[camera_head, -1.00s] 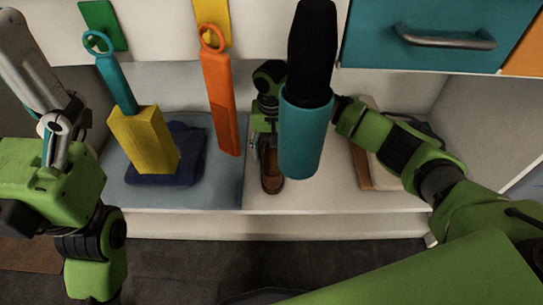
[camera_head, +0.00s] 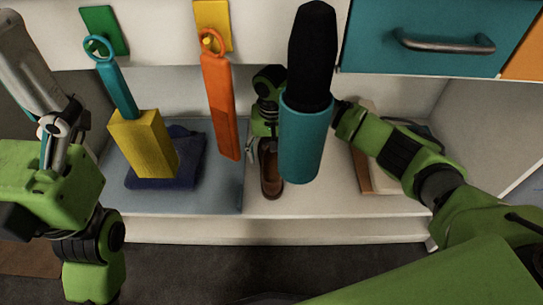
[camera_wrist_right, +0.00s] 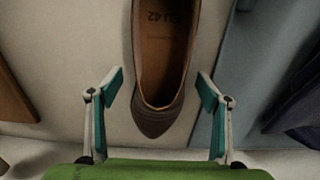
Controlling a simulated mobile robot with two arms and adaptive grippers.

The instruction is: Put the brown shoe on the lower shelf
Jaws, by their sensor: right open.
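The brown shoe (camera_head: 271,181) lies on the white floor of the low shelf, just right of the blue-grey mat. In the right wrist view the shoe (camera_wrist_right: 152,122) shows its tan insole, with its pointed end towards my gripper. My right gripper (camera_wrist_right: 161,82) is open, one finger on each side of the shoe, with gaps between the pads and its sides. In the head view the right gripper (camera_head: 259,148) is partly hidden behind the teal cylinder. My left gripper (camera_head: 62,128) is at the left edge, away from the shoe; its jaw state is unclear.
A yellow block (camera_head: 144,146), a dark blue item (camera_head: 193,158) and a hanging orange strap (camera_head: 219,105) are left of the shoe. A tan-edged item (camera_head: 365,172) lies right. A teal drawer (camera_head: 430,50) is above.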

